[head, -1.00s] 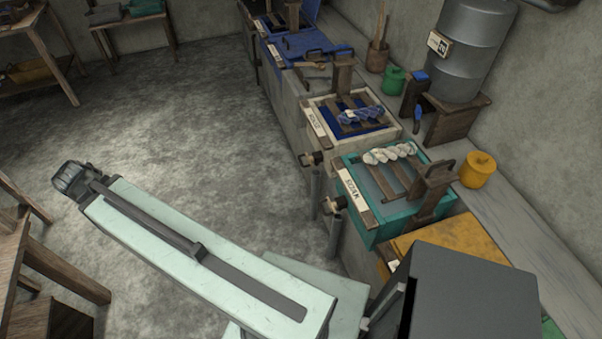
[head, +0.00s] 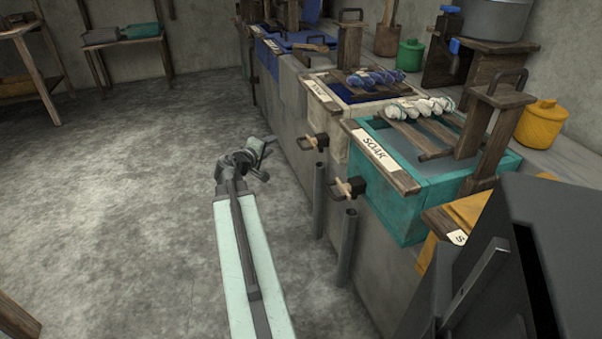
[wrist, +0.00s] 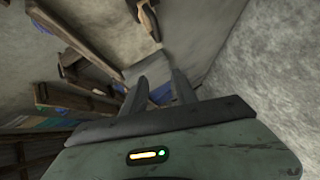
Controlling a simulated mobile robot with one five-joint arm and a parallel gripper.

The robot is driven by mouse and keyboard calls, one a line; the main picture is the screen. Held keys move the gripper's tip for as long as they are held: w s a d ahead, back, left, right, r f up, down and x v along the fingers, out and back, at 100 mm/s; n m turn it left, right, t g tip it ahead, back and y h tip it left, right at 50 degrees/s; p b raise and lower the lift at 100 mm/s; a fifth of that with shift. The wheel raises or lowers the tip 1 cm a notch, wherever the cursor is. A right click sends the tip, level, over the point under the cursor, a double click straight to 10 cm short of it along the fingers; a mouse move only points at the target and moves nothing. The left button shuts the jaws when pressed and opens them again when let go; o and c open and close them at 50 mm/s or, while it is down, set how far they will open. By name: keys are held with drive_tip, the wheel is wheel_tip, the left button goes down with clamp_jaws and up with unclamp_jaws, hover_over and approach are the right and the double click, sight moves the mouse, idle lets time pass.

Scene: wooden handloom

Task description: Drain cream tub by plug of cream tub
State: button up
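The cream tub (head: 333,107) stands in the row along the wall, between the teal tub and the blue tubs. Its plug (head: 312,142), a wooden handle with a dark end, sticks out of its front side over a grey upright pipe. A blue skein (head: 375,78) lies on the wooden slats over its dark blue liquid. My gripper (head: 264,157) is over the floor, left of the plug and apart from it. In the wrist view, my gripper (wrist: 158,88) has its two fingers apart with nothing between them.
The teal tub (head: 405,218), labelled SOAK, stands nearer, with its own plug (head: 347,188) sticking out over another grey pipe (head: 347,248). Blue tubs (head: 290,45) stand farther along. The concrete floor (head: 130,190) on the left is clear.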

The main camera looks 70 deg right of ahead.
drive_tip(key=h+b, duration=0.1)
drive_tip(key=b, duration=0.3)
approach(300, 143)
drive_tip(key=d+f, duration=0.2)
drive_tip(key=shift+n+g, duration=0.3)
drive_tip(key=shift+n, duration=0.1)
drive_tip(key=d+b, duration=0.1)
drive_tip(key=d, duration=0.7)
drive_tip(key=shift+s+f, duration=0.1)
drive_tip(key=shift+s, duration=0.05)
clamp_jaws()
